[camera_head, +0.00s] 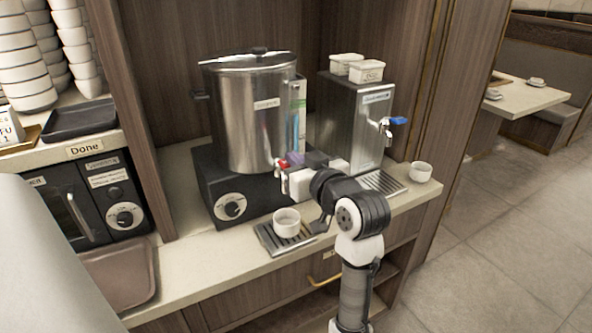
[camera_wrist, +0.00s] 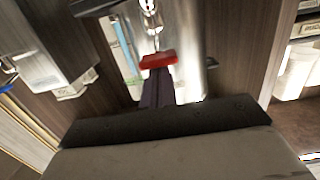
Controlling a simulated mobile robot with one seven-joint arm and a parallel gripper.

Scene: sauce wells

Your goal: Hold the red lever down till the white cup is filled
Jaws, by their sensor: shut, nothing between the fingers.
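The red lever (camera_head: 282,163) is on the tap at the front of a large steel urn (camera_head: 255,115). It also shows in the wrist view (camera_wrist: 158,59), just beyond my fingertips. My gripper (camera_head: 288,161) is shut and empty, with its tips (camera_wrist: 158,74) close against the lever; I cannot tell whether they touch or press it. The white cup (camera_head: 287,222) stands upright on the drip tray (camera_head: 268,240) below the tap. How full the cup is cannot be made out.
A steel dispenser (camera_head: 345,125) with a blue lever (camera_head: 398,121) stands right of the urn, with another white cup (camera_head: 420,171) near its drip tray (camera_head: 383,182). Stacked bowls (camera_head: 25,60) and a black tray (camera_head: 79,121) are at the left.

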